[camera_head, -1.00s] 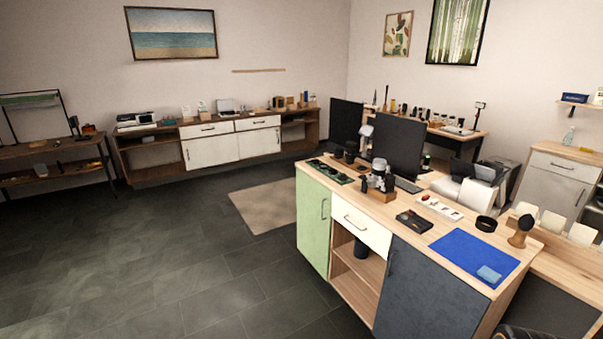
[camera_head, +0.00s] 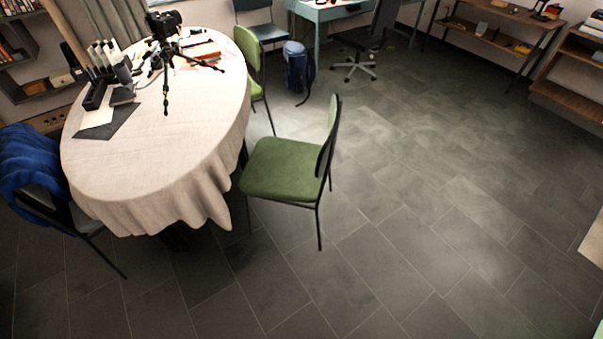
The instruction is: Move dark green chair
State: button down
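A dark green chair (camera_head: 282,171) with thin black legs stands on the tiled floor at the right side of a round table. Its seat faces the table, and its backrest is on the right, seen nearly edge-on. The table has a pale cloth (camera_head: 175,160) hanging over its edge, close to the chair seat. A lighter green chair (camera_head: 249,58) stands behind it, further along the table. My gripper is not in view.
A tripod with a camera (camera_head: 166,50) and other items stand on the table. A chair with a blue garment (camera_head: 32,165) is at the left. A blue backpack (camera_head: 298,68) and a swivel chair (camera_head: 372,38) are at the back. The floor (camera_head: 430,190) on the right is clear.

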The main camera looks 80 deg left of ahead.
aim_at(278, 170)
jog(key=u, duration=0.25)
jog(key=i, duration=1.2)
jog(key=u, duration=3.1)
jog(key=i, duration=1.65)
